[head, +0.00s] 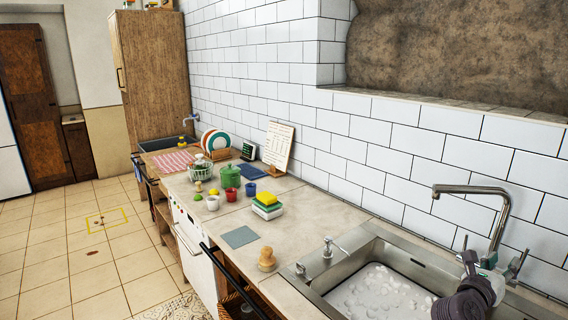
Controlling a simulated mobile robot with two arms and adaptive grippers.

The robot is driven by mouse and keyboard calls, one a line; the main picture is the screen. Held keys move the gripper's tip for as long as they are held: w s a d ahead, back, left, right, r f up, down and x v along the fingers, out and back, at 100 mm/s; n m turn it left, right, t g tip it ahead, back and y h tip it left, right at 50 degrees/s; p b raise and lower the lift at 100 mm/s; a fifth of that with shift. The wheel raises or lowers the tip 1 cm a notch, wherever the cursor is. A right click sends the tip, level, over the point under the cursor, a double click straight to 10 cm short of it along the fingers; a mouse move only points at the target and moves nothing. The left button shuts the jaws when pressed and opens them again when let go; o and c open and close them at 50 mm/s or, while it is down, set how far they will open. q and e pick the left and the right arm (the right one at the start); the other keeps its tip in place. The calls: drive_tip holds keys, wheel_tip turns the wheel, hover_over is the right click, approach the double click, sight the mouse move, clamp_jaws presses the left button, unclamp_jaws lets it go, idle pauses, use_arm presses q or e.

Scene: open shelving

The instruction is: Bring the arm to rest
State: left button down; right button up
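My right gripper (470,262) is at the lower right of the head view, dark grey, over the right side of the sink (345,283). It is small and seen from behind, so I cannot tell whether its fingers are open or shut. I see nothing clearly held in it. My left gripper is not in view.
The metal faucet (500,215) rises close behind my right gripper. Foam or bubbles (382,292) fill the sink basin. Along the counter stand a wooden brush (267,260), stacked sponges (267,203), a green pot (230,177), cups and a plate rack.

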drive_tip(key=s+a+r+n+t+y, duration=0.1)
drive_tip(key=a+r+n+t+y, duration=0.1)
drive_tip(key=a+n+t+y, duration=0.75)
drive_tip(key=s+a+r+n+t+y, duration=0.1)
drive_tip(key=a+n+t+y, duration=0.15)
drive_tip(key=a+n, duration=0.8)
drive_tip(key=s+a+f+n+g+y, duration=0.55)
drive_tip(key=f+n, duration=0.25)
drive_tip(key=n, duration=0.2)
drive_tip(key=s+a+f+n+g+y, duration=0.45)
drive_tip(key=a+f+n, duration=0.3)
drive_tip(key=n, duration=0.25)
drive_tip(key=s+d+f+n+g+h, duration=0.25)
drive_tip(key=s+f+g, duration=0.2)
drive_tip(key=s, duration=0.65)
drive_tip(key=s+d+f+n+g+h, duration=0.1)
drive_tip(key=s+f+n+g+h, duration=0.4)
drive_tip(key=s, duration=0.6)
wheel_tip(320, 180, down, 28)
drive_tip(key=s+m+y, duration=0.1)
drive_tip(key=s+y, duration=0.1)
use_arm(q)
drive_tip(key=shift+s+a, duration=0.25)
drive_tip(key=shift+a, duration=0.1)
use_arm(e)
drive_tip(key=s+d+f+g, duration=0.1)
drive_tip(key=s+d+f, duration=0.2)
drive_tip(key=s+f, duration=1.2)
drive_tip(key=shift+s+f+g+h, duration=0.35)
drive_tip(key=shift+s, duration=0.3)
